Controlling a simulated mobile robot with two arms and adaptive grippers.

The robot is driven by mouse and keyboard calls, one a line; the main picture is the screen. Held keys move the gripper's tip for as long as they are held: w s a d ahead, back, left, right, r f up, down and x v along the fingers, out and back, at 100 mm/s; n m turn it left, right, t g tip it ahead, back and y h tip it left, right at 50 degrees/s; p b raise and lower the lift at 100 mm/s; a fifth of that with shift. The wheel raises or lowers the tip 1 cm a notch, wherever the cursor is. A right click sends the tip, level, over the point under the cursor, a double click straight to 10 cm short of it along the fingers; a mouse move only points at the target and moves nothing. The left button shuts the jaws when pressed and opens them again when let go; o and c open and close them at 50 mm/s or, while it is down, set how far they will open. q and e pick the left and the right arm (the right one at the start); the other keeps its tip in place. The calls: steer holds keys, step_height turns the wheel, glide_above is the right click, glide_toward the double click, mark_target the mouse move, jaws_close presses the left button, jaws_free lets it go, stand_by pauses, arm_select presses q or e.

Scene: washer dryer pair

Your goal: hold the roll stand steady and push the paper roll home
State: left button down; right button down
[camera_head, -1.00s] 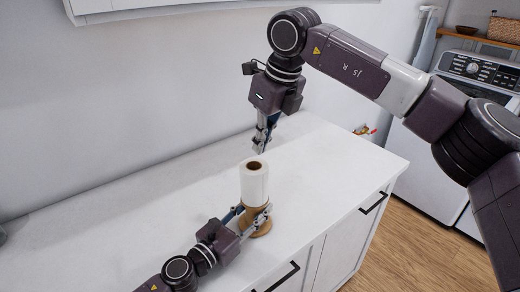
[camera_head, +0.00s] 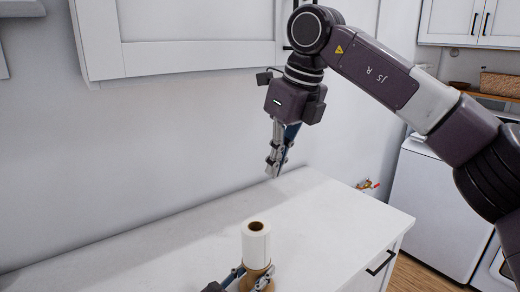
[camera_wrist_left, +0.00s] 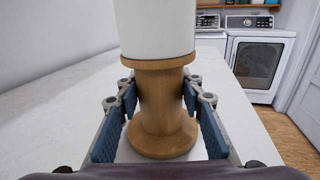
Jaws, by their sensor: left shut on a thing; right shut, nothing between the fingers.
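The white paper roll (camera_head: 256,246), with a brown core, stands upright on the wooden roll stand (camera_head: 254,277) on the counter. In the left wrist view the roll (camera_wrist_left: 155,28) meets the stand's upper flange, with no gap I can see. My left gripper (camera_head: 250,279) is shut around the stand's narrow waist; its blue pads show on both sides of the wood (camera_wrist_left: 163,92). The stand's base looks upright on the counter. My right gripper (camera_head: 275,168) is shut and empty, pointing down, above and behind the roll and clear of it.
The white counter (camera_head: 335,215) has free room around the stand. A wall cabinet (camera_head: 190,55) hangs above the back of the counter. A small colourful item (camera_head: 367,185) shows past the counter's far end. White machines (camera_head: 435,205) stand at the right.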

arm_select(q)
steer(key=c, duration=1.2)
jaws_free()
steer(key=shift+c, duration=0.2)
steer(key=shift+a, duration=0.1)
